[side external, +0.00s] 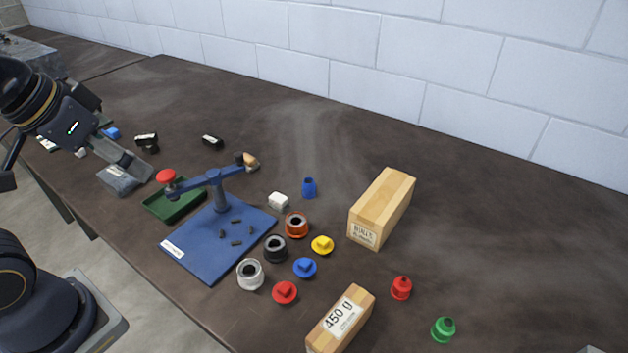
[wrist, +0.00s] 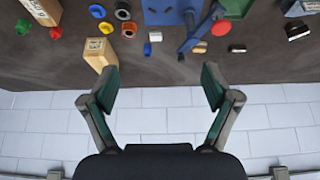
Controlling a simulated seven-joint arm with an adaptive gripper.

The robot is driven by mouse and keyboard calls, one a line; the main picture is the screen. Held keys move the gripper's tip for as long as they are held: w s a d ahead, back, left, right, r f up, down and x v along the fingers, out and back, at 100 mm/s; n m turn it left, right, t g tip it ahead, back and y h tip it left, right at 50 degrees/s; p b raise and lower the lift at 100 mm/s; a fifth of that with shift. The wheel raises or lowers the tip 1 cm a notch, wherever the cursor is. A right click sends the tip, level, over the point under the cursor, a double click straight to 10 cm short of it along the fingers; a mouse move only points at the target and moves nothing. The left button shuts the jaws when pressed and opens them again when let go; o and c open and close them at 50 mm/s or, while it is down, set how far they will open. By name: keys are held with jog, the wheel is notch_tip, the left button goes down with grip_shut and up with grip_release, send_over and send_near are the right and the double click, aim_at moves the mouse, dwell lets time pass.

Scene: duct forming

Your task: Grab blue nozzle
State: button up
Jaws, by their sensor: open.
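The blue nozzle (side external: 309,188) is a small bottle-shaped piece standing on the dark table, between a white cube (side external: 278,200) and a large wooden block (side external: 382,207). It also shows in the wrist view (wrist: 147,49), beyond my fingers and slightly left of centre. My gripper (wrist: 160,86) is open and empty, its two fingers spread wide. It is well apart from the nozzle. In the side view my arm is at the far left, and I cannot make out the fingertips clearly there.
A blue plate (side external: 205,262) with a blue lever stand is left of the nozzle. Rings, coloured caps, a red nozzle (side external: 401,288), a green nozzle (side external: 443,329) and a labelled block (side external: 341,322) lie in front. The table behind the nozzle is clear up to the white wall (side external: 390,70).

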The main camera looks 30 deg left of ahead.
jog(key=shift+c, duration=1.2)
